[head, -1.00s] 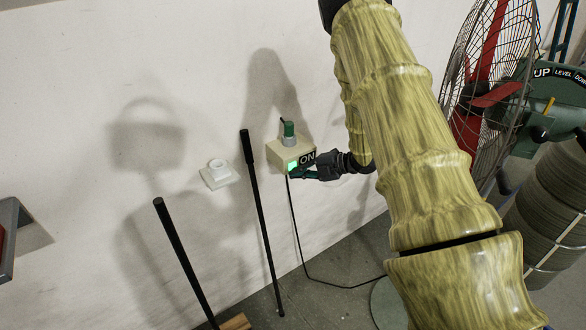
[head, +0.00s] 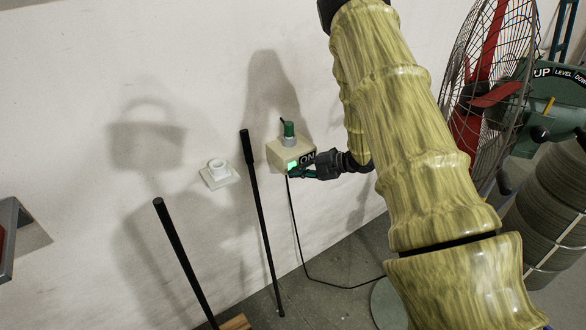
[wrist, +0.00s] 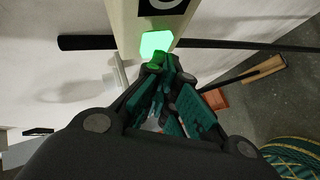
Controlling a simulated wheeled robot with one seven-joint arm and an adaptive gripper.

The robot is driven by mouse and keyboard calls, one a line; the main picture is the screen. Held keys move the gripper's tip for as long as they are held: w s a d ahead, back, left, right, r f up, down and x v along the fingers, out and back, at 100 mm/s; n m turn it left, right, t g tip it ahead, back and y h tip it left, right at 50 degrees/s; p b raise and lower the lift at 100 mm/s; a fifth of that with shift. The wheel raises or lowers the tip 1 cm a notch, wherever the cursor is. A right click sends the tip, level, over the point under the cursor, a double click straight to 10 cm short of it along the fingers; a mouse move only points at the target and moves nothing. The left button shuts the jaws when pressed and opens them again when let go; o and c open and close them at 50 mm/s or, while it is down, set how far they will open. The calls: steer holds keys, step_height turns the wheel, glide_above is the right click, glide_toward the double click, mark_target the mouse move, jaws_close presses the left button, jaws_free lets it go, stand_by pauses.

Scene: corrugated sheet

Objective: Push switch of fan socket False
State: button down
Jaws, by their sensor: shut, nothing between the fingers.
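The fan socket (head: 278,158) is a cream box on the white wall with an "ON" label and a lit green switch (head: 292,165) on its front. A green-topped plug (head: 289,132) stands on top of it. In the wrist view the lit switch (wrist: 156,44) is at top centre, just beyond my fingertips. My gripper (head: 302,173) is shut and empty, its tips at the lower part of the socket's front beside the switch. In the wrist view my gripper's tips (wrist: 160,62) appear at or very near the switch's edge; contact is not certain.
Two dark poles (head: 262,220) (head: 183,260) stand near the wall, left of the socket. A white wall fitting (head: 218,173) is between them. A black cable (head: 298,240) hangs from the socket to the floor. A large fan (head: 490,90) stands at the right.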

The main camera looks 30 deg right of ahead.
steer(key=shift+s, duration=0.15)
steer(key=shift+s+d, duration=0.1)
steer(key=shift+s, duration=0.5)
steer(key=shift+s+d+p, duration=0.2)
steer(key=shift+s+p, duration=0.3)
steer(key=shift+s, duration=2.45)
steer(key=s+a+f+m+g+h, duration=0.1)
steer(key=s+a+f+m+h, duration=0.1)
steer(key=s+a+f+m, duration=0.3)
steer(key=s+a+f+m+h, duration=0.1)
steer(key=a+f+m+h, duration=0.15)
steer(key=f, duration=0.35)
steer(key=s+a+f+m+g+h, duration=0.1)
steer(key=s+a+f+m, duration=0.2)
steer(key=f+m, duration=0.25)
steer(key=s+a+f+m+g+h, duration=0.1)
steer(key=s+a+f+m+g, duration=0.1)
steer(key=s, duration=0.7)
steer(key=s+a+f+m+g+h, duration=0.1)
steer(key=s+a+f+m+g, duration=0.2)
steer(key=s, duration=0.6)
steer(key=s+a+f+m+g+h, duration=0.1)
steer(key=s+a+f+m+g, duration=0.1)
steer(key=s, duration=0.7)
steer(key=a+f+m, duration=0.1)
steer(key=a+m, duration=0.1)
steer(key=m, duration=0.1)
steer(key=shift+s+a+f+m, duration=0.15)
steer(key=shift+a+m, duration=0.15)
